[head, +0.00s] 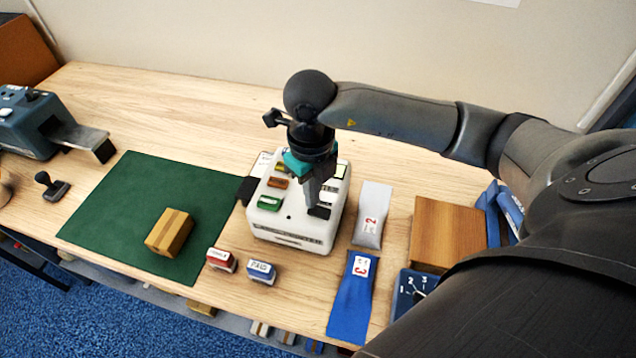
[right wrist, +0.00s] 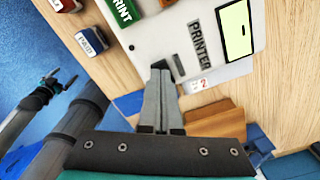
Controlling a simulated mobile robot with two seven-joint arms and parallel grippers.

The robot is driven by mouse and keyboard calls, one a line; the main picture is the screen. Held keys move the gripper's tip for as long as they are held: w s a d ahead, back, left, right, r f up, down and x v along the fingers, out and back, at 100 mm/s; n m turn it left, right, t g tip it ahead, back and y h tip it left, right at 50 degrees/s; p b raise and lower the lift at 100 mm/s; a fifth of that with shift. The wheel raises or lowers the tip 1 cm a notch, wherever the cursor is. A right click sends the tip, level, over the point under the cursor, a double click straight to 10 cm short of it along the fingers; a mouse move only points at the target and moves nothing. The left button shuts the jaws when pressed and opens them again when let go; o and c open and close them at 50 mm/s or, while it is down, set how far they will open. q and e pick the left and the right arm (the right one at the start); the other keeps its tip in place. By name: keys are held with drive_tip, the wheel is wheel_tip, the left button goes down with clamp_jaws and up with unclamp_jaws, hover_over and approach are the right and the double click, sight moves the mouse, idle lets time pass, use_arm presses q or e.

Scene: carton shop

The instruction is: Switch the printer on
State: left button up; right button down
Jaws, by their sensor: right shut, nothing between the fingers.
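The label printer (head: 292,228) is a white box on the bench, with green and orange blocks and a dark piece on its top. It also shows in the right wrist view (right wrist: 170,35), with the word PRINTER and a pale yellow panel. My right gripper (head: 313,205) is shut and empty, pointing down at the printer's top near the front right. In the right wrist view its fingertips (right wrist: 160,70) are beside a small dark part (right wrist: 178,65), perhaps the switch. I cannot tell whether they touch it or how it is set. My left gripper (right wrist: 60,82) appears small in the right wrist view.
A green mat (head: 130,220) with a small carton (head: 169,233) lies left of the printer. Two stamps, red (head: 221,260) and blue (head: 261,272), stand in front. Grey (head: 373,213) and blue (head: 352,300) strips and a wooden block (head: 445,235) are on the right.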

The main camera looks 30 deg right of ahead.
drive_tip(key=shift+f+b, duration=0.85)
drive_tip(key=shift+f, duration=0.15)
idle(0.5)
drive_tip(key=shift+r, duration=0.1)
drive_tip(key=shift+r+p, duration=2.55)
drive_tip(key=shift+r, duration=0.95)
